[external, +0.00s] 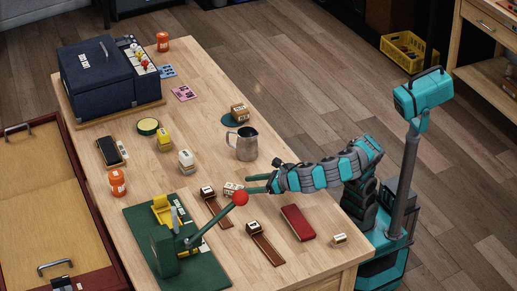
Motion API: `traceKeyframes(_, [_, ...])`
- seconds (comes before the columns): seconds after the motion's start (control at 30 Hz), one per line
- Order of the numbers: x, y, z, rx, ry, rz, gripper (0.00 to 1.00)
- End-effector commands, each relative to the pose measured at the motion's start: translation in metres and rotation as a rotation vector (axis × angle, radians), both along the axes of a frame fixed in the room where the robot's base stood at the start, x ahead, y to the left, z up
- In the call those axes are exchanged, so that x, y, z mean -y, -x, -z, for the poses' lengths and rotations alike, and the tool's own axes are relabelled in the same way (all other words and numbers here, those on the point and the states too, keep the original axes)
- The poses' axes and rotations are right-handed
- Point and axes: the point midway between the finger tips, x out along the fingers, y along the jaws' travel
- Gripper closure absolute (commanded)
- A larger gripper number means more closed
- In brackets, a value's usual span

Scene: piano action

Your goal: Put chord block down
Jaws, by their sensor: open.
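My gripper (256,183) reaches left over the wooden table from the right, low near the tabletop. Its two teal fingers are apart and nothing shows between them. A small pale block with dark marks (231,188) sits just left of the fingertips, apart from them as far as I can tell. It may be the chord block, but its label is too small to read. Other small marked blocks are a wooden one (240,113) on a teal round mat, and two at the ends of brown strips (207,192), (254,228).
A green lever device with a red knob (240,198) stands close in front of my gripper. A metal pitcher (242,145) stands behind it. A red case (298,222) and a small pale block (339,239) lie to the right. The far right tabletop is clear.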

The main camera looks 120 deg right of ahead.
Motion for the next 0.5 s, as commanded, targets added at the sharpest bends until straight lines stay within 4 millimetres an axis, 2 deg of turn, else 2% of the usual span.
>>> traceKeyframes(0.1, [-0.019, 0.017, -0.013, 0.004, 0.000, -0.006, 0.31])
traceKeyframes(0.3, [-0.043, 0.041, -0.027, 0.004, 0.000, -0.006, 0.31])
traceKeyframes(0.5, [-0.050, 0.050, -0.030, 0.001, 0.000, -0.002, 0.31])
